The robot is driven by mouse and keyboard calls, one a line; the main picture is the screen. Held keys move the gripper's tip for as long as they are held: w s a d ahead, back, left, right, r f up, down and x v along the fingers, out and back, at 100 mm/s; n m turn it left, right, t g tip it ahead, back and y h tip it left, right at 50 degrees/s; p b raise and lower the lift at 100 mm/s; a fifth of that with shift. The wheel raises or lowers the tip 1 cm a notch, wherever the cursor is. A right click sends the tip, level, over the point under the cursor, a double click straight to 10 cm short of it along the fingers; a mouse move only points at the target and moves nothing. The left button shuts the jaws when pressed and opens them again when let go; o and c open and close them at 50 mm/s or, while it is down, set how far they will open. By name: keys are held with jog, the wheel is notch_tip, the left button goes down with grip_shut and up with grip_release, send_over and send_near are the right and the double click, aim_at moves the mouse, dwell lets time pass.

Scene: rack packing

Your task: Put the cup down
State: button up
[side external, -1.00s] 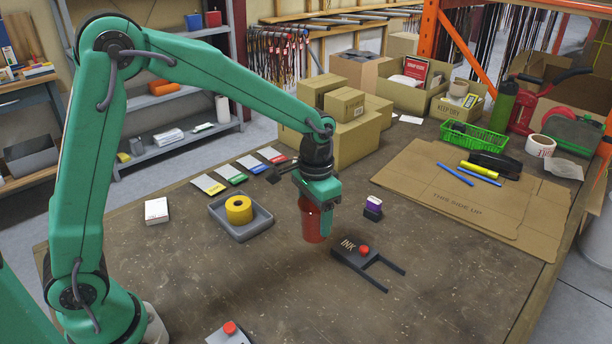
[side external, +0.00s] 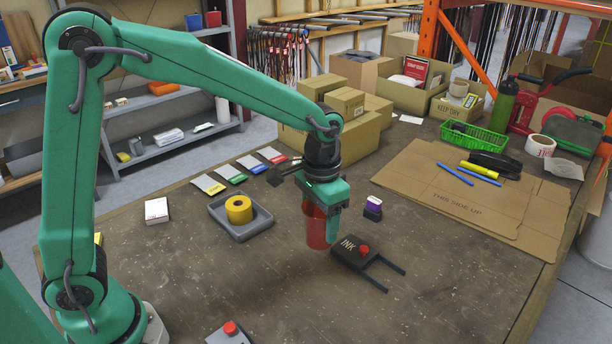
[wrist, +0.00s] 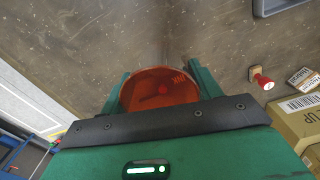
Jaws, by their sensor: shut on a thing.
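A red, see-through cup (side external: 316,232) hangs upright in my gripper (side external: 322,212) in the side view, just left of the black INK piece. My gripper is shut on it, with a green finger in front of part of its right side. The cup's bottom is close above the table; I cannot tell if it touches. In the wrist view the round cup (wrist: 150,92) sits between the two green fingers, its lower edge hidden by my gripper's black bar.
A grey tray (side external: 257,226) holds yellow tape (side external: 238,208).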

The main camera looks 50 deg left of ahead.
jog(key=shift+s+d+r, duration=0.1)
jog(key=shift+s+d, duration=0.05)
jog(key=shift+s, duration=0.3)
jog(key=s+d+n, duration=0.2)
jog(key=s+d, duration=0.1)
jog(key=s, duration=1)
jog(key=w+a+f, duration=0.6)
jog(key=a+f, duration=0.1)
jog(key=a, duration=0.2)
jog(key=shift+w, duration=0.15)
jog(key=shift+f, duration=1.95)
jog(key=shift+f, duration=0.15)
